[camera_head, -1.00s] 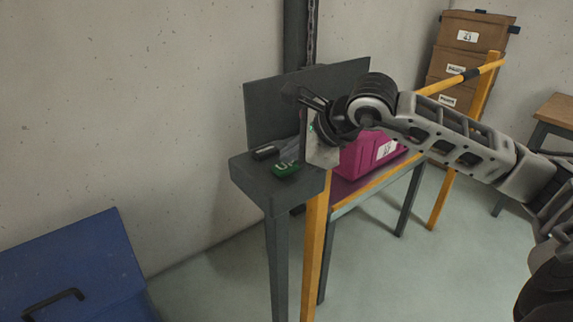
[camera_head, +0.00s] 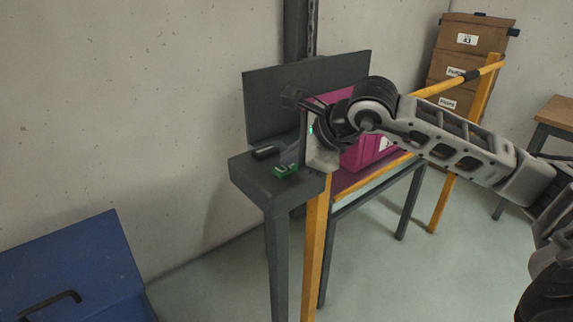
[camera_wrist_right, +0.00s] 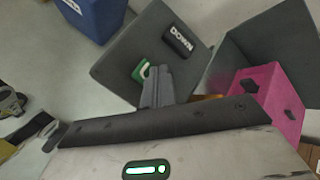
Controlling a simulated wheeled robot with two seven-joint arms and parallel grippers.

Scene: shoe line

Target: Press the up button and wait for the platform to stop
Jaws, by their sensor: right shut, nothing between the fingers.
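The green up button (camera_head: 285,171) sits on the grey control stand (camera_head: 262,187); its lettering is partly covered. It also shows in the right wrist view (camera_wrist_right: 140,71). My right gripper (camera_head: 297,164) is shut and empty. Its fingertips (camera_wrist_right: 157,73) point down at the up button and overlap its edge; I cannot tell for sure whether they press it. The black down button (camera_head: 265,152) lies beside it, lettered DOWN in the wrist view (camera_wrist_right: 179,40). A magenta crate (camera_head: 366,154) stands behind my right arm, which hides part of it and the platform. My left gripper is not in view.
A grey upright panel (camera_head: 270,103) stands behind the buttons. A yellow guard rail (camera_head: 315,250) runs beside the stand. A blue bin (camera_head: 75,265) is at lower left. Cardboard boxes (camera_head: 466,62) are stacked at the back right, with a wooden table (camera_head: 555,112) nearby.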

